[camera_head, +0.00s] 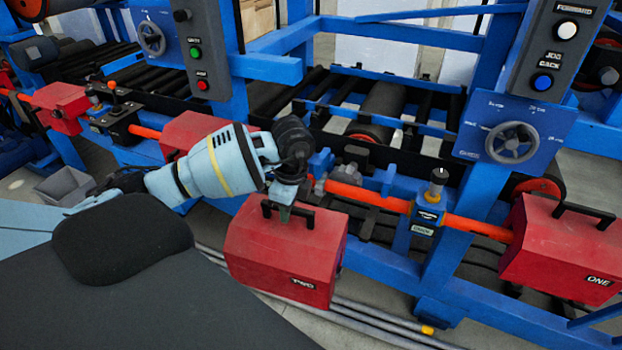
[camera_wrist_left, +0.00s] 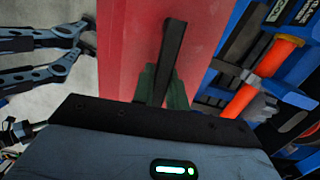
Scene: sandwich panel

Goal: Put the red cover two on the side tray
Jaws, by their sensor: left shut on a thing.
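The red cover two (camera_head: 285,255), a box with a black handle and a TWO label, is in front of the blue frame in the head view. Its red top (camera_wrist_left: 125,60) also shows in the left wrist view. My left gripper (camera_head: 284,208) is above it, with its green-grey fingers shut on the black handle (camera_wrist_left: 174,50). The cover seems to hang clear of the orange shaft (camera_head: 370,198). Its underside is hidden. I cannot tell for certain which surface is the side tray. My right gripper is in neither view.
Red cover one (camera_head: 560,250) sits on the shaft at the right. Other red covers (camera_head: 60,105) are along the frame at the left. A grey open bin (camera_head: 65,186) is on the floor at the left. Long grey pipes (camera_head: 370,325) lie below the frame. Control boxes (camera_head: 553,55) stand above.

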